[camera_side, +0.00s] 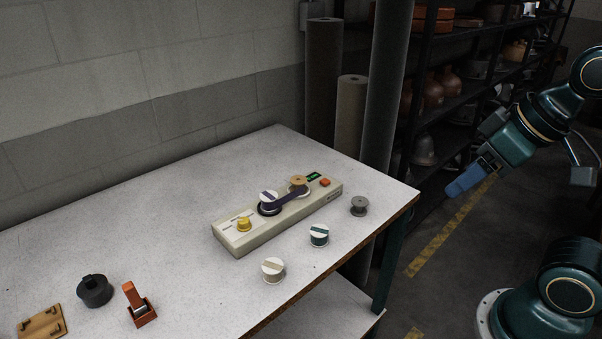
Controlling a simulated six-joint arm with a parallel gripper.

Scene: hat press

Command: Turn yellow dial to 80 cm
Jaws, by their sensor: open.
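The yellow dial (243,224) sits on the left end of a long cream machine (284,222) on the table. Markings beside the dial are too small to read. The machine also carries a white spool with a purple ribbon (283,200) running to a second, tan-topped spool (299,184), a small dark display with green figures (313,176) and an orange button (325,182). My gripper (458,188) is at the right, over the floor beyond the table's right edge, well apart from the dial. It is open, and nothing shows between its fingers.
On the white table (150,220) stand a cream spool (272,270), a green spool (319,235) and a grey spool (359,206) in front of the machine. A black round object (94,291), an orange dispenser (139,306) and a wooden board (41,323) lie front left. Shelves (450,105) stand behind.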

